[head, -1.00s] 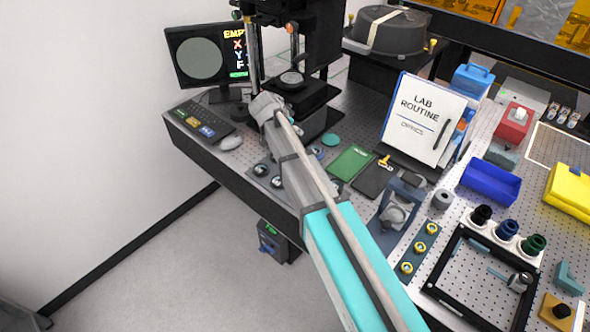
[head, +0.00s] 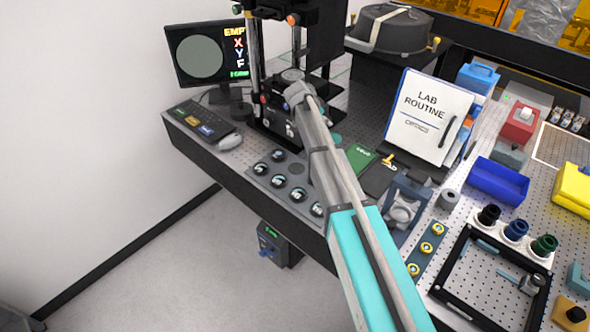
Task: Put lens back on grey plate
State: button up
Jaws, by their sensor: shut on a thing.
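My gripper (head: 297,93) is at the front of the dark interferometer stand, just below and in front of its small round stage (head: 291,76). It is shut on the lens, but my wrist hides the fingertips and the lens. The grey plate (head: 256,181) lies at the table's front edge, left of my forearm. Several round dark lenses with pale glints sit in it, such as one at its left end (head: 262,168). My arm covers the plate's right end.
A green notebook (head: 360,160) and a grey holder (head: 403,208) are close right of my arm.

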jog(key=b, duration=0.5)
send_over(300, 167)
jog(key=w+d, duration=0.2)
notch_tip(300, 167, down, 4)
jog(key=f, duration=0.1)
jog(key=s+a+f+b, duration=0.2)
jog(key=f+b, duration=0.1)
jog(key=shift+a+f, duration=0.2)
jog(key=shift+a, duration=0.05)
jog(key=shift+s+a+f+b, duration=0.25)
jog(key=shift+a+f+b, duration=0.1)
jog(key=shift+b, duration=0.2)
jog(key=shift+d, duration=0.1)
jog(key=shift+f, duration=0.1)
jog(key=shift+s+a+f+b, duration=0.3)
jog(key=shift+f+b, duration=0.2)
jog(key=shift+b, duration=0.1)
jog(key=shift+f+b, duration=1.4)
jog(key=shift+f, duration=0.1)
